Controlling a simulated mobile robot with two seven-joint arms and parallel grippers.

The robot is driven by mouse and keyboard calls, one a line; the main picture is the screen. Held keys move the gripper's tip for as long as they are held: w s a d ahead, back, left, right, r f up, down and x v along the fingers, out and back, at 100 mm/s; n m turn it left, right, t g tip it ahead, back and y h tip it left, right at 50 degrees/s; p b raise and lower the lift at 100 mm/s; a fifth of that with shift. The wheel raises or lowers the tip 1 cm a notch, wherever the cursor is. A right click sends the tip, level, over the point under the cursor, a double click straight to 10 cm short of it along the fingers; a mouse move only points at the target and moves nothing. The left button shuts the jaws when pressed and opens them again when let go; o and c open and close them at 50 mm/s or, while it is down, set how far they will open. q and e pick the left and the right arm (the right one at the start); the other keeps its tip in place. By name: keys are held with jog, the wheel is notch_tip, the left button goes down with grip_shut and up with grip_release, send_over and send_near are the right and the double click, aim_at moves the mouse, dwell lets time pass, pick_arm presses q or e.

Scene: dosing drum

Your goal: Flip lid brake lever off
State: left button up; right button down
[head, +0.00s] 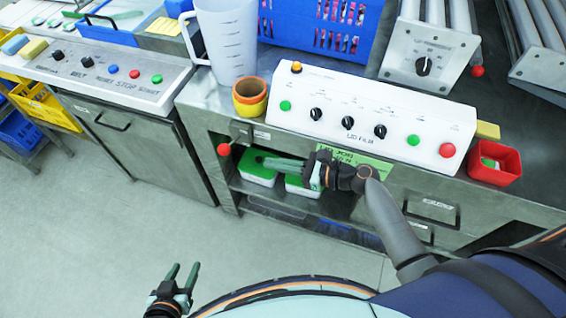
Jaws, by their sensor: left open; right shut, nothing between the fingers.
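A lever with a red ball knob (224,149) sticks out from a small plate (241,132) on the front of the steel counter, at its left end. The knob points to the lower left of the plate. My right gripper (260,161) is shut and empty. Its green fingers point left, toward the knob, and in the picture their tips are a short gap to its right. I see no contact between them. My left gripper (184,269) is low at the left over the floor, open and empty, far from the lever.
A white control box (370,115) with knobs and buttons stands on the counter. A yellow-orange cup (250,97) and a clear jug (227,40) stand at its left, a red bin (494,162) at its right. Green-lidded tubs (257,168) sit on the shelf below. The left floor is clear.

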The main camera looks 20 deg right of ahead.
jog(key=shift+v, duration=1.05)
jog(key=s+d+f+n+h, duration=0.2)
jog(key=s+f+n+h, duration=0.3)
jog(key=n, duration=0.8)
jog(key=s+d+f+n+h, duration=0.2)
jog(key=s+f+n+h, duration=0.2)
jog(key=s+n, duration=0.6)
jog(key=f+n, duration=0.1)
jog(key=n, duration=0.3)
jog(key=shift+d+f+h, duration=0.35)
jog(key=shift+f+h, duration=0.05)
jog(key=shift+s+d, duration=0.1)
